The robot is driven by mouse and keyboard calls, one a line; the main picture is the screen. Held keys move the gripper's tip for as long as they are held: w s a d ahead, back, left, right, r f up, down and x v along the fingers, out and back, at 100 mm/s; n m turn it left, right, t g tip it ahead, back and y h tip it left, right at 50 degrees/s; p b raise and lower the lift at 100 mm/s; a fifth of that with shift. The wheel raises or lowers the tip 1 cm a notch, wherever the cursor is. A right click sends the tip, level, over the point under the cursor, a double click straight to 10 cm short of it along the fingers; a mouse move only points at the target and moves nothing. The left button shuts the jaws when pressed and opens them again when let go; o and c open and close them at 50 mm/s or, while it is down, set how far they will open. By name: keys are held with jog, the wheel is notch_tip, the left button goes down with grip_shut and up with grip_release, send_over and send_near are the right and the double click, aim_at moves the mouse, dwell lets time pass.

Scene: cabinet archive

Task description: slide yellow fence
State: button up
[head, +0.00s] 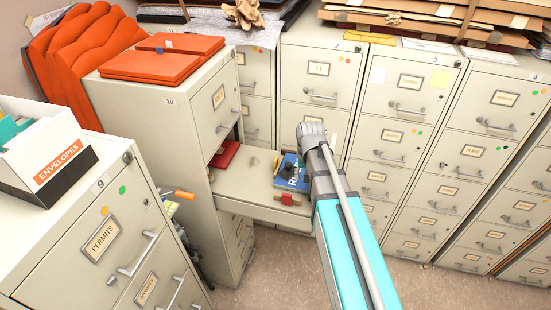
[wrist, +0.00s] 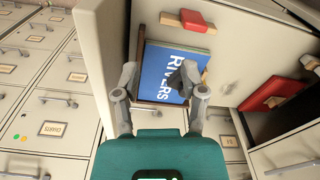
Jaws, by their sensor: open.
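A pulled-out shelf or drawer (head: 243,186) juts from the cabinet marked 10. A blue book titled RIVERS (wrist: 158,68) lies on it, also in the head view (head: 281,181). A small yellow-tan piece (head: 277,164) stands at the book's edge and may be the yellow fence; a tan piece (wrist: 206,76) shows beside the book in the wrist view. A red block on a tan strip (wrist: 192,20) sits near the shelf's edge, also in the head view (head: 288,199). My gripper (wrist: 161,88) is open, its fingers over the book; whether they touch it is unclear. My arm hides part of the shelf.
A red box or book (wrist: 273,90) is farther inside the cabinet. Filing cabinets (head: 393,110) line the back and right. Cabinet 9 (head: 95,225), with an ENVELOPES box (head: 45,165), stands at front left. Some floor (head: 285,265) is clear below the shelf.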

aim_at(276, 159)
jog(key=w+a+m, duration=0.1)
jog(key=w+a, duration=0.3)
jog(key=w, duration=0.7)
jog(key=w+a+m, duration=0.1)
jog(key=w+a, duration=0.3)
jog(key=w, duration=0.7)
jog(key=shift+w+a+m+g, duration=0.2)
jog(key=shift+m+g, duration=0.1)
jog(key=shift+m, duration=0.1)
jog(key=shift+f, duration=0.25)
notch_tip(276, 159, down, 13)
jog(key=b, duration=1.3)
jog(key=shift+f+b, duration=0.15)
jog(key=shift+b, duration=0.2)
grip_shut()
